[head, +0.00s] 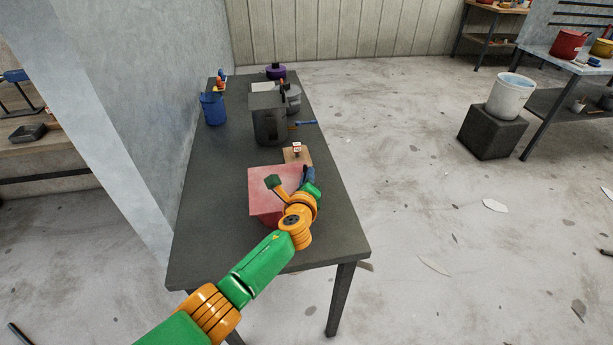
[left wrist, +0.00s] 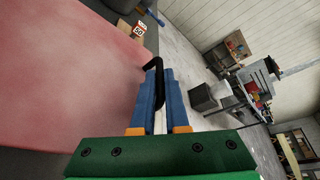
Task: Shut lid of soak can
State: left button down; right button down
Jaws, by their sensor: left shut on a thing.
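A pale red box-shaped can (head: 260,184) stands near the front of the dark table, and its broad red face fills the left of the left wrist view (left wrist: 60,75). A black curved handle (left wrist: 155,63) sticks out at its edge. My left gripper (head: 309,176) is at the can's right side, and its blue fingers (left wrist: 158,85) are shut on this handle. My arm hides part of the can, and I cannot tell how far its lid stands open. My right gripper is not in view.
A wooden board (head: 305,158) with a small red-and-white marked block (head: 297,149) lies just behind the can. A dark grey pot (head: 268,125), a blue cup (head: 212,108) and a purple item (head: 275,71) stand farther back. The floor right of the table (head: 335,225) is mostly clear.

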pick_arm(q)
jog(key=c, duration=1.2)
grip_release()
jog(key=shift+s+d+f, duration=0.1)
jog(key=shift+f, duration=0.2)
jog(key=shift+r, duration=0.1)
jog(key=shift+s+r+p, duration=0.1)
jog(key=shift+s+p, duration=0.15)
jog(key=shift+p, duration=0.2)
jog(key=p+v, duration=0.3)
jog(key=v, duration=0.2)
jog(key=shift+s+r, duration=0.15)
jog(key=shift+s, duration=0.65)
